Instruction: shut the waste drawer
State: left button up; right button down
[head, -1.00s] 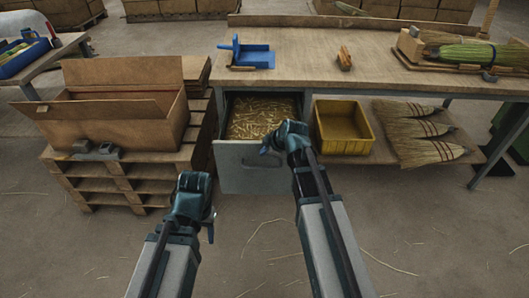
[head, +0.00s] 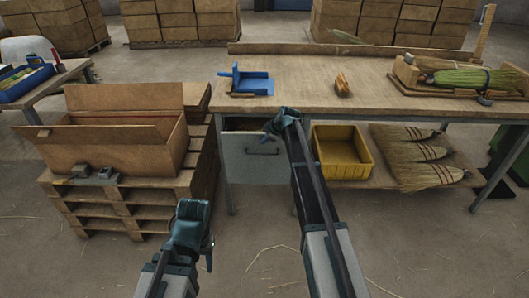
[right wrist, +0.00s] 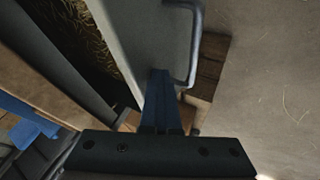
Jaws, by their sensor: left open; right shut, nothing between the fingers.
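The waste drawer (head: 252,160) is under the workbench, its grey front standing a little out from the frame, with a narrow dark gap above it. In the right wrist view, the drawer front (right wrist: 145,35) has a bar handle (right wrist: 193,45), and straw (right wrist: 90,35) shows inside behind it. My right gripper (head: 270,128) is shut and empty at the drawer front's upper right; its fingers (right wrist: 160,85) are at the panel beside the handle, and whether they touch is unclear. My left gripper (head: 205,243) is open and empty, low in front of the pallet, away from the drawer.
A yellow bin (head: 341,165) and several brooms (head: 415,160) lie on the shelf right of the drawer. A cardboard box (head: 115,145) sits on a pallet (head: 130,205) to the left. Floor in front is open, with loose straw.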

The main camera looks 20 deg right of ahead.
jog(key=w, duration=0.2)
jog(key=w+d, duration=0.1)
jog(key=w, duration=0.2)
jog(key=w+d, duration=0.1)
jog(key=w, duration=0.2)
jog(key=shift+w+d, duration=0.1)
jog(key=shift+d, duration=0.1)
